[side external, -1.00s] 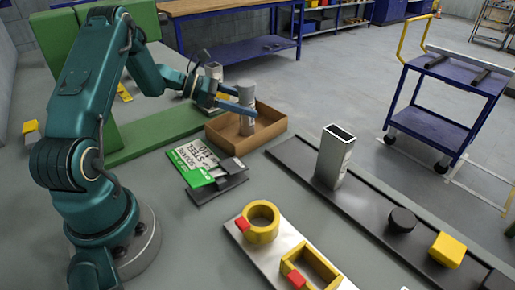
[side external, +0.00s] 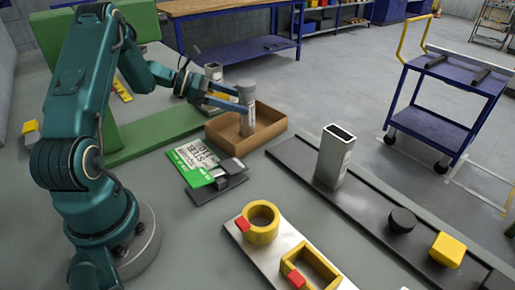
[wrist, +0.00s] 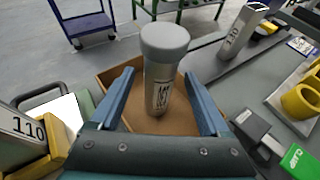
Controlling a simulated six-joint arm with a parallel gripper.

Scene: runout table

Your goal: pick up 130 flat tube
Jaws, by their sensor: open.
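A rectangular hollow tube (side external: 334,157) stands upright on the dark rail; it also shows at the upper right of the wrist view (wrist: 243,30). Its label is too small to read, so I cannot confirm it is the 130 flat tube. A grey round tube with a cap (side external: 247,108) stands upright in the cardboard box (side external: 222,131). My gripper (wrist: 158,80) is open, with one finger on each side of this round tube in the wrist view. I cannot tell whether the fingers touch it. Another tube, marked 110 (wrist: 22,130), stands in a yellow holder at the wrist view's left.
A black puck (side external: 402,220) and a yellow block (side external: 447,249) sit along the rail. Yellow ring and square gauges with red tabs lie on a metal plate (side external: 262,262). A green-and-white steel card (side external: 193,163) lies near the box. A blue cart (side external: 440,100) stands beyond.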

